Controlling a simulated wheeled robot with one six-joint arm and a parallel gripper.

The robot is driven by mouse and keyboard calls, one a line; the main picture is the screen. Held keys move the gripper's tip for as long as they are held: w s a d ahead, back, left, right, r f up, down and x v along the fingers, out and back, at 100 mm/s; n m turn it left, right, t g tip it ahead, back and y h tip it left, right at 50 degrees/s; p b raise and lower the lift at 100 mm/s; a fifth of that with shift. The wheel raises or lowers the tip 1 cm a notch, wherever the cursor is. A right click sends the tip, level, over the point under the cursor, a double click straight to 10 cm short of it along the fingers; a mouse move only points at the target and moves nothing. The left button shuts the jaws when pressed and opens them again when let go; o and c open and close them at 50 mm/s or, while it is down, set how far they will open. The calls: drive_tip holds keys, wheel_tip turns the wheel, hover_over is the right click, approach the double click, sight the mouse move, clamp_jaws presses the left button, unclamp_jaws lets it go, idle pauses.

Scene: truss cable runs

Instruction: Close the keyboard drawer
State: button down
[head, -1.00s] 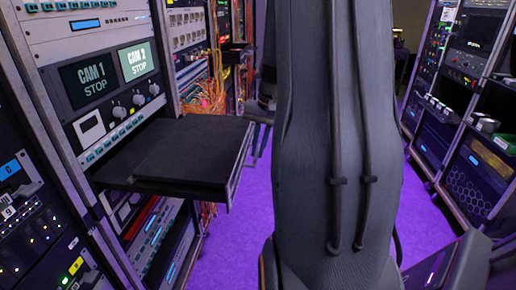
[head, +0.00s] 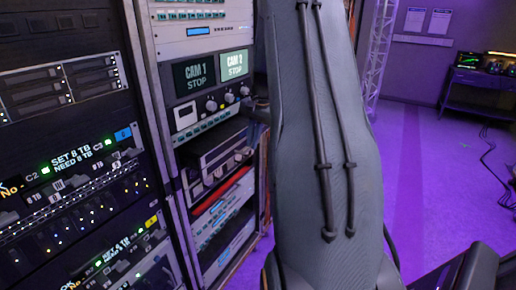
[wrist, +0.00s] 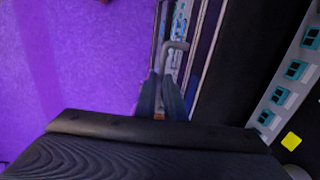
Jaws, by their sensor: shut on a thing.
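The keyboard drawer (head: 212,137) shows in the head view as a dark slab in the rack, below the CAM 1 and CAM 2 screens. It sticks out only a little, and its right end is hidden by my arm. In the wrist view, the drawer's dark surface (wrist: 240,60) fills the right side. A grey bent bar handle (wrist: 173,60) runs down between the fingers of my gripper (wrist: 160,98), which is shut on it. In the head view my gripper is hidden behind my arm.
A rack (head: 65,140) with lit panels stands close on the left. Purple floor (head: 440,170) is open to the right, with a truss (head: 378,50) and a small desk (head: 480,80) farther back. Cables lie on the floor near the desk.

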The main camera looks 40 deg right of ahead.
sight(239, 136)
drive_tip(key=w, duration=0.2)
drive_tip(key=w+a, duration=0.1)
drive_tip(key=w, duration=0.2)
drive_tip(key=shift+w+a, duration=0.35)
drive_tip(key=shift+w, duration=0.05)
drive_tip(key=shift+r, duration=0.1)
drive_tip(key=c, duration=1.8)
unclamp_jaws()
drive_tip(key=shift+c, duration=0.2)
drive_tip(key=shift+s+d+r+b, duration=0.1)
drive_tip(key=shift+s+r+b, duration=0.25)
drive_tip(key=shift+r, duration=0.9)
drive_tip(key=shift+s+d+r+b, duration=0.15)
drive_tip(key=shift+r+b, duration=0.35)
drive_tip(key=shift+r, duration=0.75)
drive_tip(key=shift+s+a+r+b, duration=0.1)
drive_tip(key=shift+s+r+b, duration=0.25)
drive_tip(key=shift+r, duration=0.9)
drive_tip(key=shift+w, duration=0.1)
drive_tip(key=shift+c, duration=0.3)
